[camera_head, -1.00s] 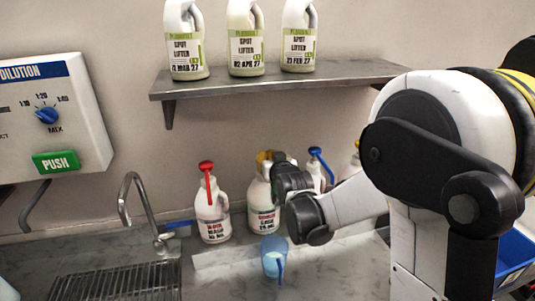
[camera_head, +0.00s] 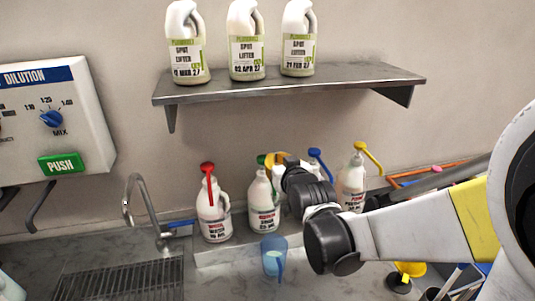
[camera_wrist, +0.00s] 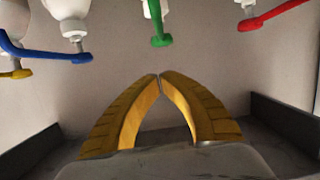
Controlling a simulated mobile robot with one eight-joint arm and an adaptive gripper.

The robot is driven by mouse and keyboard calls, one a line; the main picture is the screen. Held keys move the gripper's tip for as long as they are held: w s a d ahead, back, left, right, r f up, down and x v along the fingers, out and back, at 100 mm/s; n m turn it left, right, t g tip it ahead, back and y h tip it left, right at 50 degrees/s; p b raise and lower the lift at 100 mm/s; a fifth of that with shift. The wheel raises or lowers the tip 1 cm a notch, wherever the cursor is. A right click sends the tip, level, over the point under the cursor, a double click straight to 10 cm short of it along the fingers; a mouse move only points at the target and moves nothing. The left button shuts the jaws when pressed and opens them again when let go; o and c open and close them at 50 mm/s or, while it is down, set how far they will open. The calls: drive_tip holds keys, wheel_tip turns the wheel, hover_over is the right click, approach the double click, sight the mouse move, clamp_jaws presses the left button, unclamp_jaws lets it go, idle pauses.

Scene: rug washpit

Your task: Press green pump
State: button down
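The green pump (camera_head: 262,159) tops a white bottle (camera_head: 263,205), the second from the left in the row behind the counter in the head view. My gripper's yellow fingers (camera_head: 275,159) are just right of the pump and partly cover it. In the wrist view the bottles hang from the top edge, and the green pump (camera_wrist: 160,38) is above my gripper (camera_wrist: 159,77). The fingertips meet and hold nothing. A gap shows between them and the pump in that view; I cannot tell the height difference.
Neighbouring bottles have a red pump (camera_head: 207,170), a blue pump (camera_head: 316,154) and a yellow pump (camera_head: 368,155). A blue cup (camera_head: 273,257) stands in front of the row. A shelf (camera_head: 285,84) with three jugs is above. The sink tap (camera_head: 140,205) is at left.

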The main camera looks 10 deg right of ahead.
drive_tip(key=s+f+g+b, duration=0.8)
drive_tip(key=s+f+b, duration=1.1)
drive_tip(key=s+f, duration=0.6)
drive_tip(key=shift+s+a+b, duration=0.15)
drive_tip(key=shift+s+b, duration=0.25)
drive_tip(key=shift+s, duration=0.85)
drive_tip(key=w+r+t+p, duration=0.8)
drive_tip(key=w+r+p, duration=1.1)
drive_tip(key=w+r, duration=0.8)
drive_tip(key=shift+w+a+r, duration=0.15)
drive_tip(key=shift+w+r, duration=0.1)
drive_tip(key=shift+r, duration=0.25)
